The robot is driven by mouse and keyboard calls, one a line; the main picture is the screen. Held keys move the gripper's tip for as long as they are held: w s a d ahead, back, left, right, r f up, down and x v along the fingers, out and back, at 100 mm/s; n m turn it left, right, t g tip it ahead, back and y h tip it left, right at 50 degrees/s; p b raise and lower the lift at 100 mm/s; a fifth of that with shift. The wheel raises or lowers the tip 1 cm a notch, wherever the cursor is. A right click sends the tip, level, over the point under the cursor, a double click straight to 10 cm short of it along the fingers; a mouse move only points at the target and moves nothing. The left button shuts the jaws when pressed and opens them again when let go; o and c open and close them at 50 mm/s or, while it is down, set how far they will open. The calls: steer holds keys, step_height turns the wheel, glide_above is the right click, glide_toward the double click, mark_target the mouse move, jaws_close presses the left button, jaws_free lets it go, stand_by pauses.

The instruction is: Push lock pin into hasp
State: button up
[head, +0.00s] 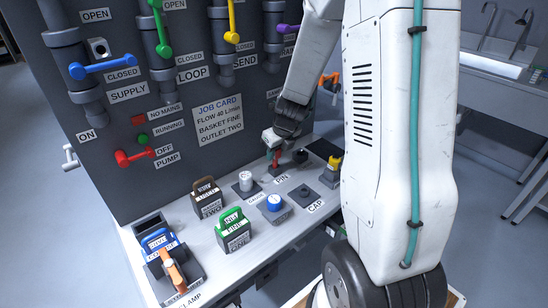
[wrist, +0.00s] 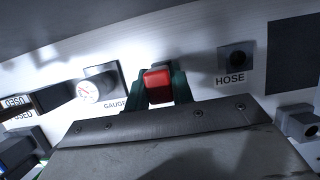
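The red lock pin (head: 276,157) stands upright at its place on the white bench, behind the PIN label (head: 281,179). My gripper (head: 272,142) is above it, pointing down at it. In the wrist view the pin's red block (wrist: 157,86) lies between the two green fingers of my gripper (wrist: 157,94), with the fingers close against both its sides. The pin's lower end is hidden in the wrist view, and it does not look lifted clear of the bench. I cannot make out the hasp in either view.
The HOSE socket (wrist: 237,57) is close on the right. A grey panel (head: 130,120) with pipes and coloured levers rises behind.

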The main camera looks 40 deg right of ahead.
jaws_close()
steer(key=shift+r, duration=0.15)
steer(key=shift+r, duration=2.55)
steer(key=shift+s, duration=0.1)
